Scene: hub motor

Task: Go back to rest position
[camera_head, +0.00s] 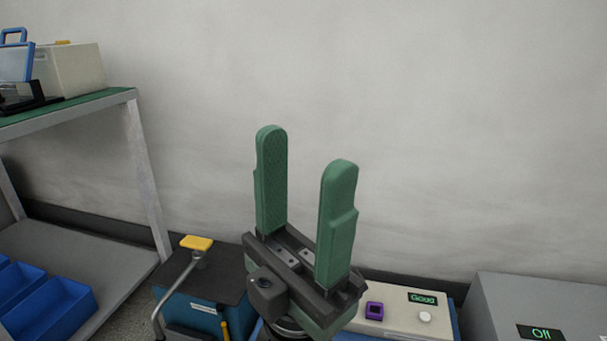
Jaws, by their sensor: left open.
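My left gripper (308,160) stands upright in the middle of the head view. Its two green fingers point up and are wide apart, with nothing between them. It is in front of the plain grey wall and hides part of the bench devices behind and below it. My right gripper is not in view.
A device with a "Good" display (422,299) holds a purple part (374,311). A grey box reading "Off" (541,332) is at right. A blue-sided device with a yellow-handled lever (196,243) is left of my gripper. A shelf (137,95) with blue bins (60,305) stands at left.

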